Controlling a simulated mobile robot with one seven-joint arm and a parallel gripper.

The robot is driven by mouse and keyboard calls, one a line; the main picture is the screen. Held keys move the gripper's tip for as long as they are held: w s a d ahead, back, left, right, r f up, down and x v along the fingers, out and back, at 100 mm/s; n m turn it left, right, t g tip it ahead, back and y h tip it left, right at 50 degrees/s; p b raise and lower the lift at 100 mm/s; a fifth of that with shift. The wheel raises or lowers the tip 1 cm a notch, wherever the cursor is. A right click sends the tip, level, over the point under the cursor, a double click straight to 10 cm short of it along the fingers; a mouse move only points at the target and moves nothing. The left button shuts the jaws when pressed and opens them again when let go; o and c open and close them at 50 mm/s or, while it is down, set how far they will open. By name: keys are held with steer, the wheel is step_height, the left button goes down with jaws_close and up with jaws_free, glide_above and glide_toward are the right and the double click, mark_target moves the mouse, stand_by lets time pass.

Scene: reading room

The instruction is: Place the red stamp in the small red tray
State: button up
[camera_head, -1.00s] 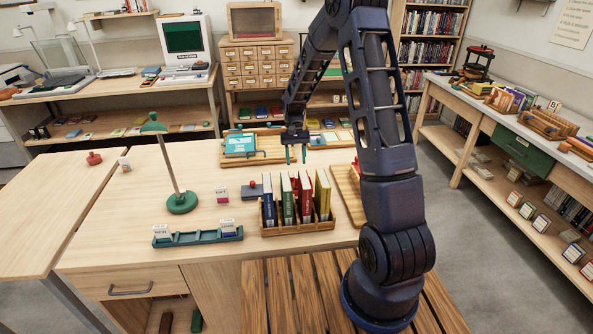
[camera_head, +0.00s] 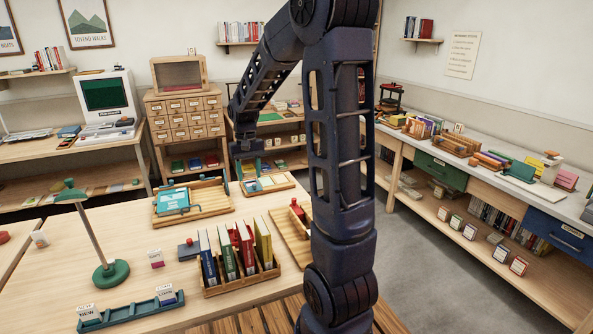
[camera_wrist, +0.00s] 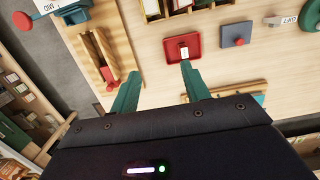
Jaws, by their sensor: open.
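The small red tray (camera_wrist: 183,47) lies on the table in the wrist view, just beyond one fingertip, with a small pale label in it. In the head view I cannot make it out behind the book rack. A red stamp-like piece (camera_head: 297,208) stands at the far end of the long wooden tray (camera_head: 284,238) on the right; red also shows there in the wrist view (camera_wrist: 108,76). Another red object (camera_head: 4,237) is cut off at the left edge. I cannot tell for certain which is the stamp. My gripper (camera_head: 234,175) is open and empty above the table (camera_wrist: 160,72).
The book rack (camera_head: 242,286) stands in front. A blue-grey pad with a knob (camera_wrist: 236,35) lies beside the red tray. A wooden tray with teal items (camera_head: 218,206) is at the back. A green lamp (camera_head: 108,274) and green card holder (camera_head: 130,313) stand left.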

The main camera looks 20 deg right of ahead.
steer(key=s+d+r+t, duration=0.2)
steer(key=s+r, duration=0.1)
steer(key=s, duration=0.5)
steer(key=s+d+r+t, duration=0.2)
steer(key=s+d+r, duration=0.1)
steer(key=s, duration=0.5)
steer(key=s+d+r+t, duration=0.1)
steer(key=s+d+r, duration=0.1)
steer(key=s+r, duration=0.2)
steer(key=s, duration=0.3)
steer(key=shift+s+d+t, duration=0.4)
steer(key=shift+r, duration=0.1)
